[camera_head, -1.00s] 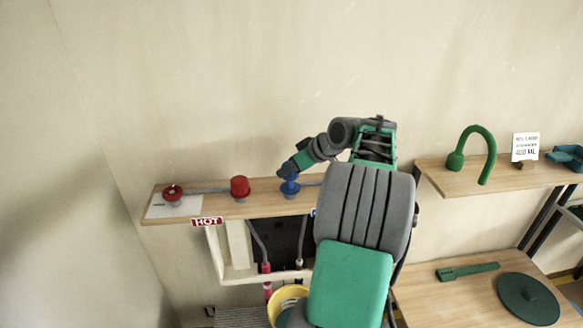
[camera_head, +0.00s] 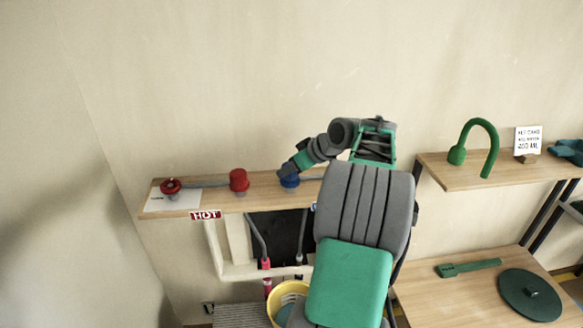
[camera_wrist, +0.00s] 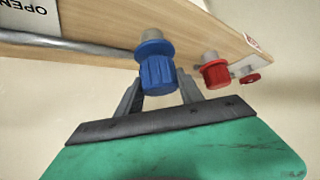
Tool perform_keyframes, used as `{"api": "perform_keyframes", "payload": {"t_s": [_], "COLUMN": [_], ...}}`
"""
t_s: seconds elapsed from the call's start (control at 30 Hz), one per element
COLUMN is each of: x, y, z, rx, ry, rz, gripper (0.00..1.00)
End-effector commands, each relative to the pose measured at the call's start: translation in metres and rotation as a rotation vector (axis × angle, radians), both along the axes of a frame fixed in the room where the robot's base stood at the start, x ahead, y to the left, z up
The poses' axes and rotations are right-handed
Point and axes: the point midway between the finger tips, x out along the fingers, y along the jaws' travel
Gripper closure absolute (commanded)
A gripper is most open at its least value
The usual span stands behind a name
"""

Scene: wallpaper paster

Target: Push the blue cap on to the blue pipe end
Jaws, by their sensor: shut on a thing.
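The blue cap (camera_wrist: 157,73) is ribbed and sits between the two fingers of my gripper (camera_wrist: 160,84), which is shut on it. In the wrist view the cap meets the blue ring of the blue pipe end (camera_wrist: 153,47), with no clear gap between them. The grey part of the pipe end shows beyond the ring, against the wooden shelf. In the head view the blue cap (camera_head: 289,181) is low on the shelf beside my gripper (camera_head: 286,174), and the pipe end under it is mostly hidden. How far the cap covers the pipe end cannot be told.
The wooden shelf (camera_head: 262,194) also carries a red cap (camera_head: 238,180) on a pipe end and a red valve (camera_head: 170,187) to the left.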

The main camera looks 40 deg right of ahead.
Motion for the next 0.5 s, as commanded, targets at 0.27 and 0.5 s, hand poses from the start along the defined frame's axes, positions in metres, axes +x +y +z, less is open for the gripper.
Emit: {"api": "perform_keyframes", "payload": {"t_s": [0.27, 0.5], "x": [0.000, 0.000], "y": [0.000, 0.000], "z": [-0.008, -0.014], "rx": [0.000, 0.000], "ry": [0.000, 0.000], "rz": [0.000, 0.000], "gripper": [0.95, 0.95]}}
